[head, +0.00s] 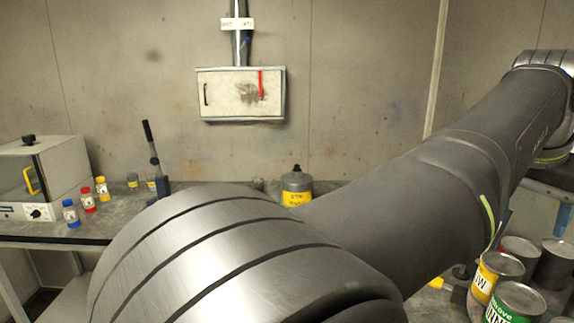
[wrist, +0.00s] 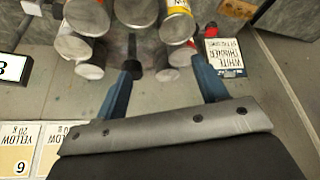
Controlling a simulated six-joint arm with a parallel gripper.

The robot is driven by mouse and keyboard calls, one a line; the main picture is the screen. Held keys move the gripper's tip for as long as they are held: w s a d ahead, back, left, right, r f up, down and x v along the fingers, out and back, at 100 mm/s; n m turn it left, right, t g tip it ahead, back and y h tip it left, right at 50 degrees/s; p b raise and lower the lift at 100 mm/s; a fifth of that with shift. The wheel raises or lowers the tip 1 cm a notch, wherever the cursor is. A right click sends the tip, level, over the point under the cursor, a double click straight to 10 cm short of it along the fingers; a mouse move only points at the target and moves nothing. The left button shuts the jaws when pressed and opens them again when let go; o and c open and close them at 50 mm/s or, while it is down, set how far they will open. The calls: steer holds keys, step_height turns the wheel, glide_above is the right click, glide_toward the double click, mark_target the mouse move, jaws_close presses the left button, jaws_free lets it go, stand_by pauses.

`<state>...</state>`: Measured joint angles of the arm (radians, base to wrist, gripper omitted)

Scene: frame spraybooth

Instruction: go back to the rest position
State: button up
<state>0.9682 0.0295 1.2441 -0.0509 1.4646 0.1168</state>
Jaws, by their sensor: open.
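My gripper (wrist: 164,66) shows in the wrist view with its two blue fingers spread apart. The gap between the fingers holds nothing; grey bench surface shows there. Several cans (wrist: 138,12) stand just beyond the fingertips. In the head view my arm crosses from the upper right to the lower middle, and the gripper does not show there.
A white thinner container (wrist: 225,55) stands right of the fingers. Yellow labels (wrist: 15,148) lie at lower left. Paint cans (head: 515,300) crowd the head view's lower right. A glass-fronted box (head: 45,170), small bottles (head: 87,198) and a grey jug (head: 297,183) stand on the back bench.

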steer(key=d, duration=0.1)
steer(key=r, duration=0.1)
steer(key=d, duration=0.1)
steer(key=shift+s+d+r+m, duration=0.25)
steer(key=shift+s+d+m, duration=0.05)
steer(key=shift+s+m, duration=0.1)
steer(key=shift+w+a, duration=0.1)
